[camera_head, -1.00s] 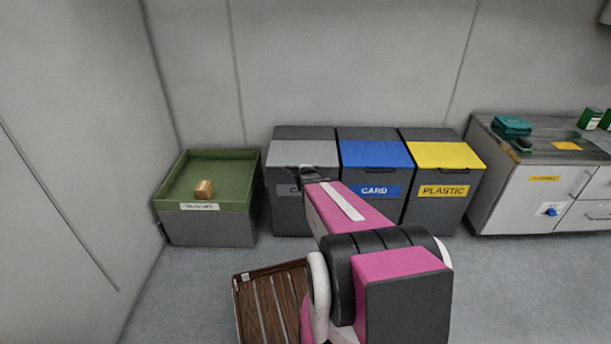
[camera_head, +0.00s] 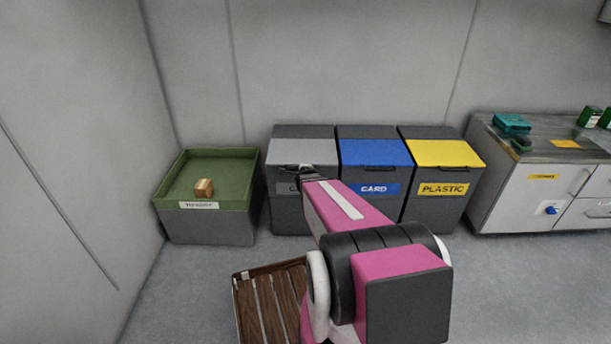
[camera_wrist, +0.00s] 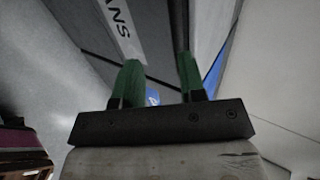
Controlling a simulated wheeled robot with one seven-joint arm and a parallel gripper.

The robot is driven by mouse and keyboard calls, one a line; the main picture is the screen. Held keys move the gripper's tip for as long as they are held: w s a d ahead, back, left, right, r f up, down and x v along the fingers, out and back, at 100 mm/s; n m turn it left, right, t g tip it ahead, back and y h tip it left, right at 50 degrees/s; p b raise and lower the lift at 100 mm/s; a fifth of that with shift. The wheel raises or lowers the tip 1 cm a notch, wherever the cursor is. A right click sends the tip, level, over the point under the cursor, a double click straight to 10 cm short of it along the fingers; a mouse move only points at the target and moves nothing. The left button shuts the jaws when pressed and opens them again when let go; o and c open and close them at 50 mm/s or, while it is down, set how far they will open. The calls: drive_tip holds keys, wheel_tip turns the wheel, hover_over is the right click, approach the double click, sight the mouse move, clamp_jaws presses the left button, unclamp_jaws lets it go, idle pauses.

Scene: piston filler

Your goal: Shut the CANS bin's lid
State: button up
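The CANS bin (camera_head: 285,215) is the dark grey bin at the left of a row of three in the head view. Its light grey lid (camera_head: 303,150) lies down over the top, sloping like the lids beside it. My gripper (camera_head: 300,171) is at the lid's front edge, partly covering the bin's label. In the wrist view, my gripper (camera_wrist: 158,68) has its two green fingers apart with nothing clearly between them. The bin's label (camera_wrist: 126,32) shows beyond the fingers, ending in "ANS". Whether the fingers touch the lid cannot be told.
The CARD bin (camera_head: 374,205) with a blue lid and the PLASTIC bin (camera_head: 436,210) with a yellow lid stand close on the right. A green-topped box (camera_head: 210,225) stands left. A brown slatted crate (camera_head: 262,310) is on the floor, left of my arm. A counter (camera_head: 530,200) is at right.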

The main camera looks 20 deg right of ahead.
drive_tip(key=v, duration=0.7)
drive_tip(key=shift+a, duration=0.1)
drive_tip(key=s+a+n+g+y, duration=0.1)
drive_tip(key=s+a+n+g, duration=0.4)
drive_tip(key=n, duration=0.5)
drive_tip(key=s+a+r+n+g+y, duration=0.1)
drive_tip(key=s+a+n+g, duration=0.4)
drive_tip(key=s+n, duration=0.5)
drive_tip(key=shift+a+r+n+g+y, duration=0.3)
drive_tip(key=shift+a+n+y, duration=0.15)
drive_tip(key=shift+n+y, duration=0.3)
